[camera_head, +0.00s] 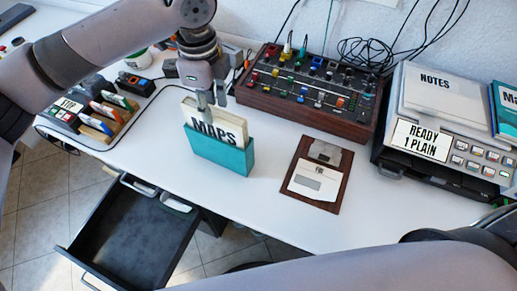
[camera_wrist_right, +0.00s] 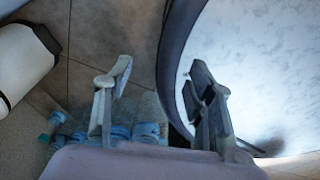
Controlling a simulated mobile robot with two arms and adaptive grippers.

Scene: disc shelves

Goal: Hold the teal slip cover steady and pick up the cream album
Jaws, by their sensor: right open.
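The teal slip cover (camera_head: 232,157) stands upright on the white desk in the head view. The cream album (camera_head: 188,108), marked MAPS, sits in it with its upper part sticking out. My left gripper (camera_head: 210,101) comes down from above at the album's top edge, with its fingers overlapping the album. Whether they are closed on it is not clear. My right gripper (camera_wrist_right: 160,72) is open and empty in the right wrist view, away from the cover and album.
A wood-sided mixer (camera_head: 305,112) with knobs stands behind. A brown board (camera_head: 337,163) holding a floppy disk lies right of the cover. A grey machine (camera_head: 440,125) with a NOTES pad is at right. An open black drawer (camera_head: 135,232) juts out at front left.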

